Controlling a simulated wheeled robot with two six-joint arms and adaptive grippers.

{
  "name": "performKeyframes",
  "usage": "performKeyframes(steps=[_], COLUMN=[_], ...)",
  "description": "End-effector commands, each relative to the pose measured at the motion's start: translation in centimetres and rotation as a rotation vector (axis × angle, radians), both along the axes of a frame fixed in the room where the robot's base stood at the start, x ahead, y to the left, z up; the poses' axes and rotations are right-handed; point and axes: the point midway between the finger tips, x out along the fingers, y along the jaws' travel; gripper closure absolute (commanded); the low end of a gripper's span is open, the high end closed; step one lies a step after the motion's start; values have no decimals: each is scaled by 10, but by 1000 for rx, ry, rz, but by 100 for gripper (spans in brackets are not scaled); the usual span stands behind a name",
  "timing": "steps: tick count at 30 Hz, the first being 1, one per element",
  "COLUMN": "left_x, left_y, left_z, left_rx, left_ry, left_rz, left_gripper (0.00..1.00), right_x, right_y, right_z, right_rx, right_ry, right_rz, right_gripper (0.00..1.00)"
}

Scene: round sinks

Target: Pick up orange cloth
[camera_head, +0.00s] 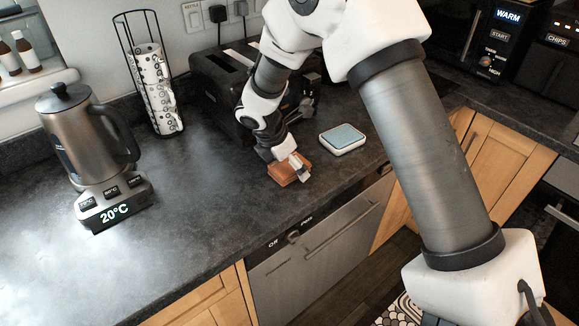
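The orange cloth (279,174) lies on the dark worktop, near its front edge and above the dishwasher. It looks like a small folded block. My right arm comes in from the right and reaches down over the worktop. My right gripper (297,172) is right at the cloth, and its light fingers cover the cloth's right part. It is too small to tell whether the fingers are open or shut, or whether they grip the cloth. My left gripper is not in view.
A white block with a blue top (342,138) sits just right of the cloth. A black toaster (220,85) stands behind. A kettle (85,140) and a cup rack (155,90) stand at left. The worktop between kettle and cloth is clear.

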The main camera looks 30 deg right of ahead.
Motion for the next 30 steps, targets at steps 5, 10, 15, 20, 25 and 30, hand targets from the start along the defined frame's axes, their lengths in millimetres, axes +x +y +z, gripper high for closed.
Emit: performKeyframes(steps=[5, 10, 15, 20, 25, 30], left_x=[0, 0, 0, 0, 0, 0], left_y=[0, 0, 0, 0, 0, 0], left_z=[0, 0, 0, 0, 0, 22], left_rx=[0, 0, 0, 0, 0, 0], left_ry=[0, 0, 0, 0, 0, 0], left_rz=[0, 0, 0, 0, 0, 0], left_gripper=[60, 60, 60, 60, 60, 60], right_x=[0, 0, 0, 0, 0, -1], right_y=[0, 0, 0, 0, 0, 4], right_z=[0, 0, 0, 0, 8, 26], right_rx=[0, 0, 0, 0, 0, 0], right_ry=[0, 0, 0, 0, 0, 0], right_rz=[0, 0, 0, 0, -1, -2], right_gripper=[3, 60, 62, 62, 62, 62])
